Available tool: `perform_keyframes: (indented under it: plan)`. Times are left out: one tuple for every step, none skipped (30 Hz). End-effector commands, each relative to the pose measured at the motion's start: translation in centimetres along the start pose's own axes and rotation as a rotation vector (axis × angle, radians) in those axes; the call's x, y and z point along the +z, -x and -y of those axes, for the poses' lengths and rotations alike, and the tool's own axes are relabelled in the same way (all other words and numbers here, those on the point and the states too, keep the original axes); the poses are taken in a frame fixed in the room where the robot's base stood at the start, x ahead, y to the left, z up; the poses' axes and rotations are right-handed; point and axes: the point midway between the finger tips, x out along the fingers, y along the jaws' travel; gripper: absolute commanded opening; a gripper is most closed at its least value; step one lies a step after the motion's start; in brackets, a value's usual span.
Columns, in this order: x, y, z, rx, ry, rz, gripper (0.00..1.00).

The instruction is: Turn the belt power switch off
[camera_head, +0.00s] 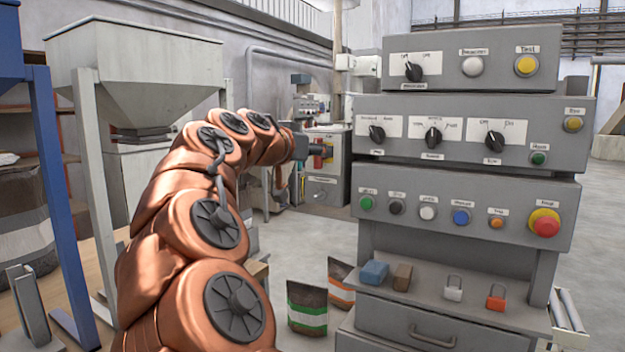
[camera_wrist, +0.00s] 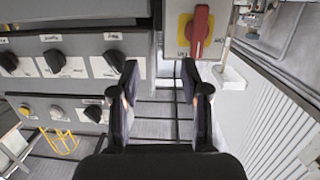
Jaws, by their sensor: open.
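A red rotary handle (camera_wrist: 200,27) on a yellow plate (camera_wrist: 184,32) is at the top of the wrist view, standing nearly upright in the picture. It is likely the belt power switch, but its lettering is too small to read surely. In the head view a red and yellow switch (camera_head: 322,155) shows on a grey box, partly hidden by my gripper (camera_head: 308,148). In the wrist view my gripper (camera_wrist: 159,72) is open and empty. Its fingertips appear below the handle in the picture, apart from it.
Grey panels with black knobs (camera_wrist: 52,61) lie left of my gripper in the wrist view. A large control console (camera_head: 470,140) stands at the right in the head view. Bags (camera_head: 307,308) stand on the floor. A hopper (camera_head: 130,70) is at the left.

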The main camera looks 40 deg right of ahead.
Motion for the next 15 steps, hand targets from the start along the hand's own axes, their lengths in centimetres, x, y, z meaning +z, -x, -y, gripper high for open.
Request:
perform_keyframes:
  plan:
    - [1.1, -1.1, 1.2, -0.003, -0.007, -0.044, 0.46]
    - [1.1, -1.4, 1.7, -0.005, -0.012, -0.066, 0.46]
    - [1.1, -1.7, 2.6, -0.012, -0.018, -0.095, 0.46]
    - [1.0, -1.8, 3.2, -0.019, -0.022, -0.113, 0.46]
    - [1.1, -2.0, 3.6, -0.023, -0.027, -0.128, 0.46]
    - [1.1, -2.3, 4.2, -0.028, -0.030, -0.144, 0.46]
    - [1.2, -2.5, 4.5, -0.031, -0.033, -0.154, 0.46]
    - [1.2, -2.6, 4.8, -0.035, -0.034, -0.163, 0.46]
    - [1.2, -2.7, 5.2, -0.040, -0.035, -0.172, 0.46]
    - [1.2, -2.7, 5.5, -0.043, -0.037, -0.178, 0.46]
    - [1.1, -2.8, 5.6, -0.045, -0.038, -0.182, 0.46]
    - [1.1, -2.9, 5.8, -0.047, -0.039, -0.185, 0.46]
    - [1.1, -3.0, 5.8, -0.048, -0.039, -0.186, 0.46]
    - [1.0, -3.1, 5.9, -0.048, -0.040, -0.186, 0.46]
    - [1.0, -3.4, 5.9, -0.048, -0.040, -0.186, 0.46]
